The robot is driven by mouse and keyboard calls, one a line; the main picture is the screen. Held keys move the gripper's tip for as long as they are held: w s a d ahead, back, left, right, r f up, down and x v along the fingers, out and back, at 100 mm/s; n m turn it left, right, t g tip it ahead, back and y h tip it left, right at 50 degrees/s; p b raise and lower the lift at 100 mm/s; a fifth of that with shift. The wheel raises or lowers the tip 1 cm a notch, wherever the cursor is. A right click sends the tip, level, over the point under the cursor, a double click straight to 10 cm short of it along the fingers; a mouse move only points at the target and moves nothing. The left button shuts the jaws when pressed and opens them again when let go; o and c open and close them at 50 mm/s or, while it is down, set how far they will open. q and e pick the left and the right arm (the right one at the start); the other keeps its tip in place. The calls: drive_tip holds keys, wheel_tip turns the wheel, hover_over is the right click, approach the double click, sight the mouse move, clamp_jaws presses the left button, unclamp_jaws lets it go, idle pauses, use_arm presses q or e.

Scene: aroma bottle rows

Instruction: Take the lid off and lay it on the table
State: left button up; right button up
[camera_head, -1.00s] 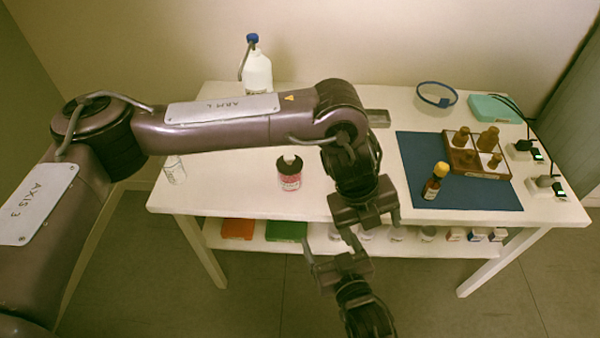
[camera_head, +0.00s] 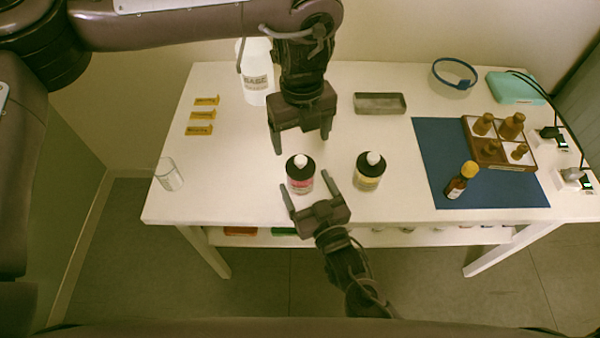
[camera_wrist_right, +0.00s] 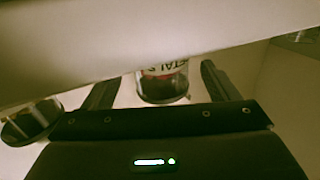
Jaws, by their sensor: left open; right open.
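In the right wrist view the labelled bottle (camera_wrist_right: 163,82) shows between the open fingers (camera_wrist_right: 158,92), partly cut off by a pale band. A similar dark bottle with a yellowish label (camera_head: 369,172) stands to the right.
The white table (camera_head: 235,190) has free room at left. A grey tray (camera_head: 380,103) lies behind the bottles. A white jug (camera_head: 256,82), yellow cards (camera_head: 203,115), a clear glass (camera_head: 168,174) and a wooden box of brown bottles (camera_head: 515,165) stand around.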

sight(305, 184)
use_arm(q)
drive_tip(key=shift+w+a+f, duration=0.1)
drive_tip(key=shift+w+f, duration=0.1)
drive_tip(key=shift+w, duration=0.05)
use_arm(e)
drive_tip(key=x, duration=0.3)
drive_tip(key=shift+f, duration=0.1)
drive_tip(key=shift+w+a, duration=0.25)
drive_tip(key=shift+w, duration=0.2)
use_arm(q)
drive_tip(key=shift+s+r, duration=0.1)
